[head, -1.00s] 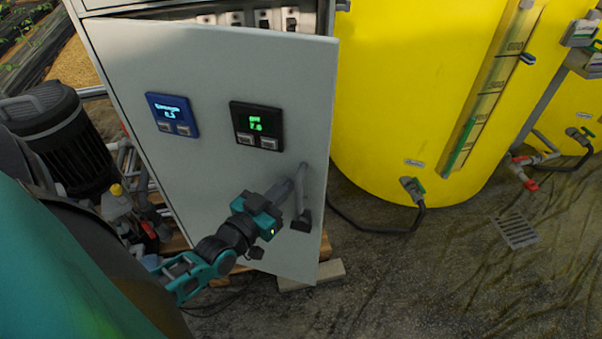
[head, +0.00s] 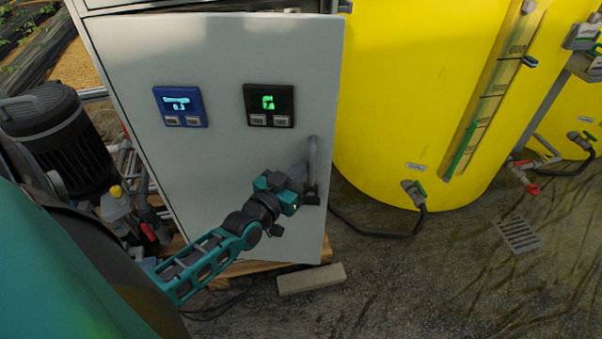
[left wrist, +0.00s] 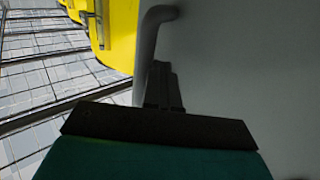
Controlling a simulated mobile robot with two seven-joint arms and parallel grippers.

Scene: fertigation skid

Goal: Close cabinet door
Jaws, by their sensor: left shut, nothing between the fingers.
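The grey cabinet door (head: 225,65) is nearly flush with the cabinet (head: 110,4), with a narrow dark gap along its top edge. It carries a blue display (head: 180,106), a black display with green digits (head: 268,104) and a grey bar handle (head: 313,160) near its right edge. My left gripper (head: 309,190) is shut and empty, at the door face by the lower end of the handle. In the left wrist view its dark fingers (left wrist: 162,85) lie against or very close to the door beside the handle (left wrist: 150,35); contact is unclear. My right gripper is not in view.
A large yellow tank (head: 420,90) with a level gauge stands right of the cabinet. A dark hose (head: 385,233) runs along the floor from its valve. A loose block (head: 311,279) lies before the cabinet. A dark motor (head: 55,135) and pipework stand left.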

